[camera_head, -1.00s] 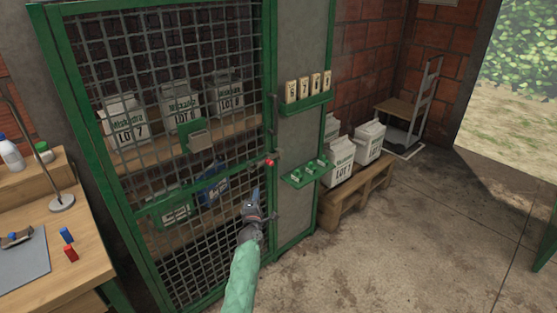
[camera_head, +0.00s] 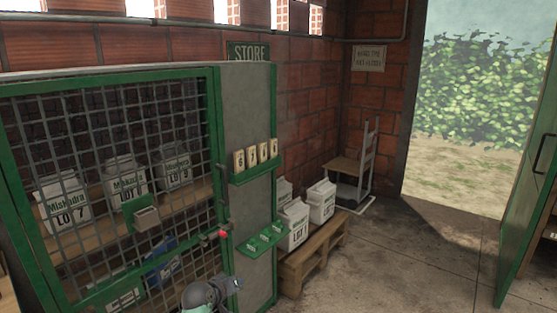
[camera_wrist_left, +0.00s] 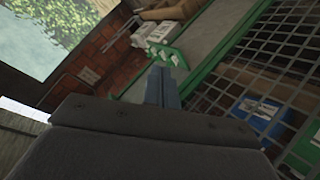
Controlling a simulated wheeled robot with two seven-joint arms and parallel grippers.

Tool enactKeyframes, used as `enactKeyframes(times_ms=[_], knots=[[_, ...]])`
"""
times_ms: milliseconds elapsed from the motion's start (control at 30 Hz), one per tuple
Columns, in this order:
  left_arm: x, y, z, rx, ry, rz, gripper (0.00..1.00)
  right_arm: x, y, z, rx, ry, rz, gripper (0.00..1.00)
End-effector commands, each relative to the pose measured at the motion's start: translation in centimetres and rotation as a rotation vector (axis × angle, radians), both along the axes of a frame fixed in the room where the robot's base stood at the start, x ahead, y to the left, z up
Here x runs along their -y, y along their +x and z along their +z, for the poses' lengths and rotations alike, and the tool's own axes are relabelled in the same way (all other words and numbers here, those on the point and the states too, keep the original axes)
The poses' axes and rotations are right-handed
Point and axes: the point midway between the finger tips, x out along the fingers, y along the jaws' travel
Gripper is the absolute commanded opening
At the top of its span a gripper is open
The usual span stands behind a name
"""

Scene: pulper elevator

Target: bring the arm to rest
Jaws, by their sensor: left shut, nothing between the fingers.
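My left gripper (camera_head: 232,284) shows at the bottom of the head view, in front of the green-framed mesh cage (camera_head: 213,150). In the left wrist view its fingers (camera_wrist_left: 163,88) are together with nothing between them. It is near the cage's front edge, below the red-tipped latch (camera_head: 224,233); I cannot tell whether it touches the cage. My left arm is mostly below the picture. My right gripper is in neither view.
White lot bags stand on the cage shelf (camera_head: 95,228). A green shelf (camera_head: 254,174) holds number blocks; a lower green tray (camera_head: 262,240) juts out. A pallet (camera_head: 312,262) carries white bags. Floor (camera_head: 400,260) is clear toward the open doorway.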

Motion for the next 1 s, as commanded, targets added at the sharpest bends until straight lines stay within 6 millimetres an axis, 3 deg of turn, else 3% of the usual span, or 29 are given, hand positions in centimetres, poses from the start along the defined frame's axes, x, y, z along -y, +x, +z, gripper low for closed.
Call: enactKeyframes(times_ms=[200, 400, 767, 1000], knots=[[-0.4, -11.9, -1.0, -0.166, 0.324, -0.153, 0.00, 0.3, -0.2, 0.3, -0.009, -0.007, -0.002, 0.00], [-1.0, -21.8, -2.4, -0.293, 0.470, -0.212, 0.00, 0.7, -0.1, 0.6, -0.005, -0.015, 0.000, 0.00], [-0.6, -35.3, -4.7, -0.395, 0.546, -0.268, 0.00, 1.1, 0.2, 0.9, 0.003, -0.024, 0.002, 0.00], [0.0, -43.6, -9.0, -0.518, 0.545, -0.341, 0.00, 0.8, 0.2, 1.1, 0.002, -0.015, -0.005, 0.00]])
